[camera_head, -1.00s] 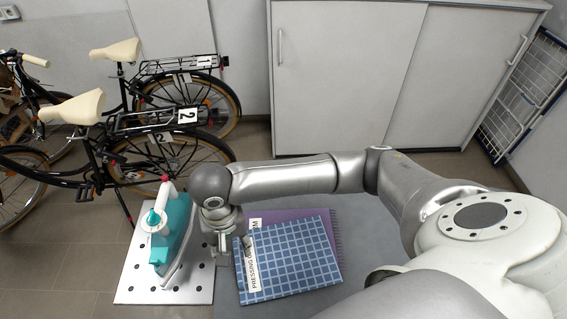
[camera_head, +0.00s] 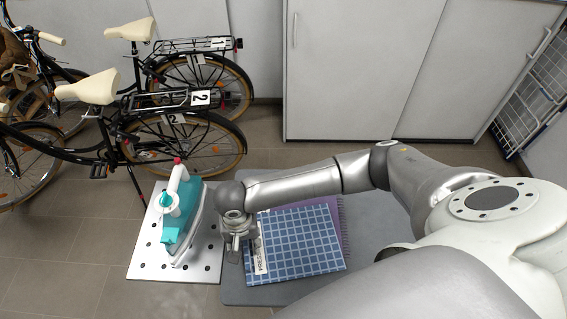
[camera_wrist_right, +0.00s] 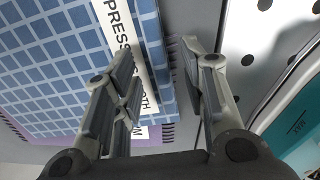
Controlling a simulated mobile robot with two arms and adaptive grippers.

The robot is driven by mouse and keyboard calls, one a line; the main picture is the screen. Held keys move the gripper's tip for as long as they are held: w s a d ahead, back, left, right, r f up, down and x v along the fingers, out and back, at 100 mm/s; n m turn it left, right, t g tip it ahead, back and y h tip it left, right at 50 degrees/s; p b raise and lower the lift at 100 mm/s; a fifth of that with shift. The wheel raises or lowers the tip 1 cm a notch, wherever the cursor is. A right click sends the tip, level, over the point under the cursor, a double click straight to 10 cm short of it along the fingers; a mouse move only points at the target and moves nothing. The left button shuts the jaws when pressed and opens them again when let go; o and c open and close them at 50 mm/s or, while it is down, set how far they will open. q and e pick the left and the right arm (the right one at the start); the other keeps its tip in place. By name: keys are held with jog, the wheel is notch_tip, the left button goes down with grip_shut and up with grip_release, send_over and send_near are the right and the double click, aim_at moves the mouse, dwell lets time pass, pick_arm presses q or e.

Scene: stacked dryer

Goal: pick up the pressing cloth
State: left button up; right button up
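The pressing cloth (camera_head: 302,243) is a flat blue-checked piece with a white label along its left edge. It lies partly over a purple cloth (camera_head: 338,215) on a grey surface. My right gripper (camera_head: 238,254) is low at the cloth's left edge, between it and the iron. In the right wrist view the two fingers (camera_wrist_right: 158,55) are apart. One finger is in front of the label of the pressing cloth (camera_wrist_right: 60,60), the other is just outside its edge. I cannot tell whether either finger touches the cloth. My left gripper is not in view.
A teal and white iron (camera_head: 180,212) stands on a white perforated plate (camera_head: 150,262) close left of my right gripper. The bare grey surface (camera_head: 370,215) shows right of the cloths. Bicycles (camera_head: 165,140) and a white cabinet (camera_head: 360,70) stand behind.

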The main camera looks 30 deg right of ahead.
jog(key=shift+f, duration=0.4)
jog(key=shift+c, duration=0.5)
grip_shut()
jog(key=shift+r, duration=0.1)
